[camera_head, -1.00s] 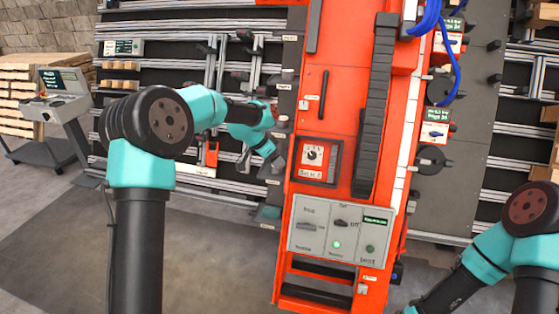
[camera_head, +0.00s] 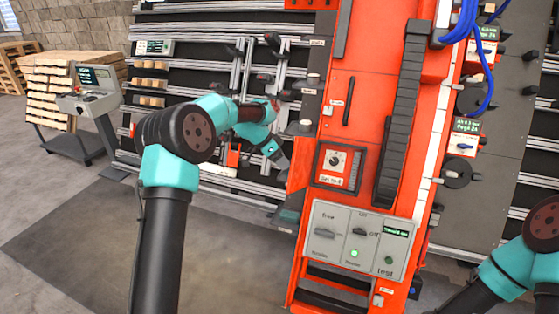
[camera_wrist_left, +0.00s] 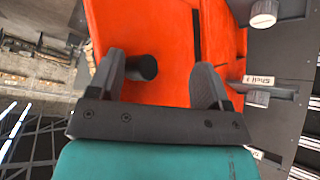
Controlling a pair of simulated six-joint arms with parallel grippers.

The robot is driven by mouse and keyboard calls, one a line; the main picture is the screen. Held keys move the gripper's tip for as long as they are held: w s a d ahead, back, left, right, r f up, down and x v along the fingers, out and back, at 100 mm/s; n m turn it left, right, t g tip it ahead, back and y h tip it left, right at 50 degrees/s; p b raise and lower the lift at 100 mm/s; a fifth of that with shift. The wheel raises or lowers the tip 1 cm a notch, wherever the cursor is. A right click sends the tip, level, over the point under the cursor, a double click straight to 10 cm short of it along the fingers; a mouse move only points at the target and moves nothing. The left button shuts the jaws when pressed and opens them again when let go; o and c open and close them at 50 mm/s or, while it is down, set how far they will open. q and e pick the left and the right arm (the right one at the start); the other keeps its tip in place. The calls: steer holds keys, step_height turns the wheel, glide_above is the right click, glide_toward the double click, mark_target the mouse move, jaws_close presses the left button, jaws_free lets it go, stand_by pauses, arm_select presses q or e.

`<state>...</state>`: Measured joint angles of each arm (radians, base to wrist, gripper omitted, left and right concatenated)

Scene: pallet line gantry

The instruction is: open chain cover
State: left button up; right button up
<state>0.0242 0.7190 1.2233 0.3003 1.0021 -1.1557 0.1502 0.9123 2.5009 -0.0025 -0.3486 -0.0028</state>
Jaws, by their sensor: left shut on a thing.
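An orange panel, which looks like the chain cover (camera_head: 298,181), stands out from the left side of the orange machine (camera_head: 372,65). In the left wrist view the orange panel (camera_wrist_left: 170,28) fills the middle, with a short dark round knob (camera_wrist_left: 141,67) on it. My left gripper (camera_head: 279,160) is at the panel's outer edge. My right gripper is out of view.
A grey control panel (camera_head: 358,240) with switches and a lit green lamp is low on the machine. A dark ribbed strip (camera_head: 402,110) runs up its front. Blue cables (camera_head: 484,85) hang at right.

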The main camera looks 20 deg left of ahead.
arm_select(q)
steer(key=shift+w+d+f, duration=0.25)
steer(key=shift+d+f, duration=0.05)
steer(key=shift+f, duration=0.25)
steer(key=o, duration=0.9)
steer(key=shift+w+d+f, duration=0.1)
steer(key=shift+d, duration=0.05)
steer(key=shift+f, duration=0.1)
steer(key=shift+c, duration=0.5)
steer(key=shift+a, duration=0.2)
steer(key=shift+s+a+r, duration=0.2)
steer(key=shift+a+r, duration=0.1)
steer(key=shift+r, duration=0.25)
steer(key=shift+c, duration=1.2)
steer(key=v, duration=1.7)
steer(key=shift+d+r, duration=0.1)
steer(key=shift+r, duration=0.2)
steer(key=shift+c, duration=0.4)
steer(key=shift+f, duration=0.1)
